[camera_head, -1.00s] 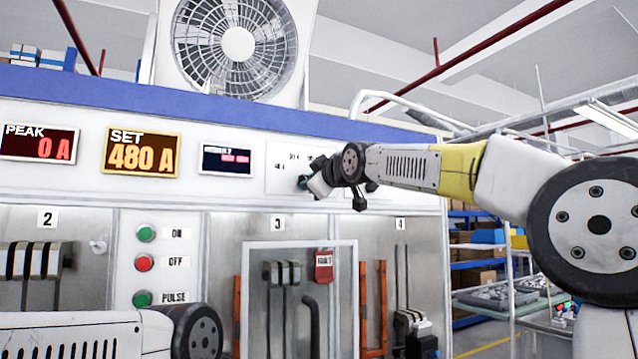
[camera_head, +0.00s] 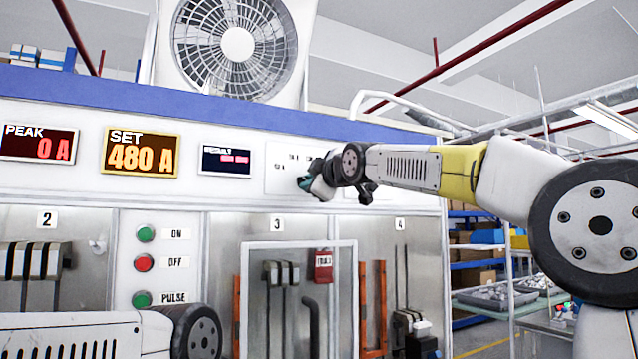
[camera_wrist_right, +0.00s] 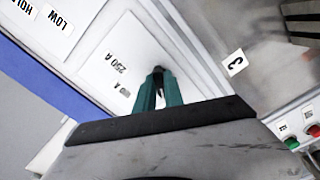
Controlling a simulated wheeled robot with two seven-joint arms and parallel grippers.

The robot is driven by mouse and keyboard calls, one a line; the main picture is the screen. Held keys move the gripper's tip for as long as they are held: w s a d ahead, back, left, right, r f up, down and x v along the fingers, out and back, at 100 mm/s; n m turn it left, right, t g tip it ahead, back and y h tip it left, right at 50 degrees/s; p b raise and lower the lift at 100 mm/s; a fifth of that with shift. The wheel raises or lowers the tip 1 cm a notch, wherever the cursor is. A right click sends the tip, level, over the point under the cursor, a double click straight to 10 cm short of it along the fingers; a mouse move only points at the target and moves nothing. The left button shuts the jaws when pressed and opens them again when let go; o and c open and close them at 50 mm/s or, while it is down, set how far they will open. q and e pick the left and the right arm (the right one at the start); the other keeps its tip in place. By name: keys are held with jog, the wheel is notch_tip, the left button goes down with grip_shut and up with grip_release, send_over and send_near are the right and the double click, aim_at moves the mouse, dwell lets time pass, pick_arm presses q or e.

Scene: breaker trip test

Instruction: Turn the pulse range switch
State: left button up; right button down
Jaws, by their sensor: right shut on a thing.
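The pulse range switch (camera_wrist_right: 158,69) shows only as a small dark bit between the fingertips in the right wrist view. The rest of it is hidden by the fingers. It sits on a white panel (camera_head: 283,181) on the cabinet's upper front, with a "250 A" label (camera_wrist_right: 116,64) beside it. A second label close to the fingers is hard to read. My right gripper (camera_head: 304,184) is at this panel, its teal fingers shut on the switch. In the head view my wrist covers part of the panel. My left gripper is out of view; only part of my left arm shows.
Left of the switch panel are a small display (camera_head: 226,161), the "SET 480 A" display (camera_head: 142,153) and the "PEAK 0 A" display (camera_head: 38,143). Below are ON, OFF and PULSE buttons (camera_head: 144,264) and a framed door (camera_head: 300,243) at bay 3.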

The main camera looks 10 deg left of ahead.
jog(key=c, duration=1.4)
grip_release()
jog(key=shift+c, duration=0.2)
jog(key=shift+d, duration=0.1)
jog(key=v, duration=0.7)
jog(key=shift+s+d, duration=0.15)
jog(key=shift+s, duration=0.2)
